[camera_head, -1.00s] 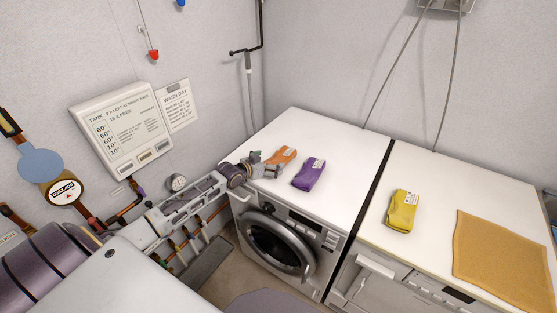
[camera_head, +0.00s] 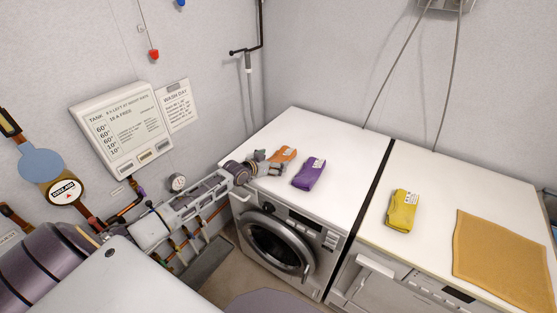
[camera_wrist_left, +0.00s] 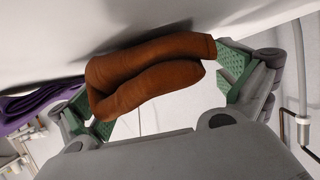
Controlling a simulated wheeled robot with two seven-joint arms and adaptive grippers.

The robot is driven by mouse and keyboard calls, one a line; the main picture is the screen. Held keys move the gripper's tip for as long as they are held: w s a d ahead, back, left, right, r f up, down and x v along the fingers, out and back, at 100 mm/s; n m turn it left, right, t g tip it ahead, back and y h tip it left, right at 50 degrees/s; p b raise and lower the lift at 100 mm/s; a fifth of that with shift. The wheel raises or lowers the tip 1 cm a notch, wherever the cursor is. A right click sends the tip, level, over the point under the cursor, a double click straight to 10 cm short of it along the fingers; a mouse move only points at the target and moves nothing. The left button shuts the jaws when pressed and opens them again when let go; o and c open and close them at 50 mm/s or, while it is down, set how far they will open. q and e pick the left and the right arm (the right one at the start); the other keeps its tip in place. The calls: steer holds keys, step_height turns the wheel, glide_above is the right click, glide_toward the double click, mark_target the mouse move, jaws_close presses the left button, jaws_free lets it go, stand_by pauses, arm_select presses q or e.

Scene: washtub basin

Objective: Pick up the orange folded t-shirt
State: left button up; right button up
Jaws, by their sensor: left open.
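The orange folded t-shirt (camera_head: 284,153) lies on the white top of the washing machine, near its left side. My left gripper (camera_head: 268,161) is at its near side, low over the machine top, and hides part of it. In the left wrist view the orange t-shirt (camera_wrist_left: 150,75) lies between the two green-padded fingertips of my left gripper (camera_wrist_left: 168,100). The fingers are apart and open. A gap shows at the right finger; I cannot tell whether the left finger touches the cloth. My right gripper is not in view.
A purple folded cloth (camera_head: 309,173) lies just right of the orange one and also shows in the left wrist view (camera_wrist_left: 35,105). A yellow folded cloth (camera_head: 402,211) and a tan mat (camera_head: 505,259) lie on the right-hand machine. Wall pipes and a gauge (camera_head: 176,182) are close to my left arm.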

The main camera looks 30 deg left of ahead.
arm_select(q)
steer(key=c, duration=1.1)
steer(key=shift+r, duration=0.15)
steer(key=shift+c, duration=0.2)
steer(key=shift+r, duration=4.9)
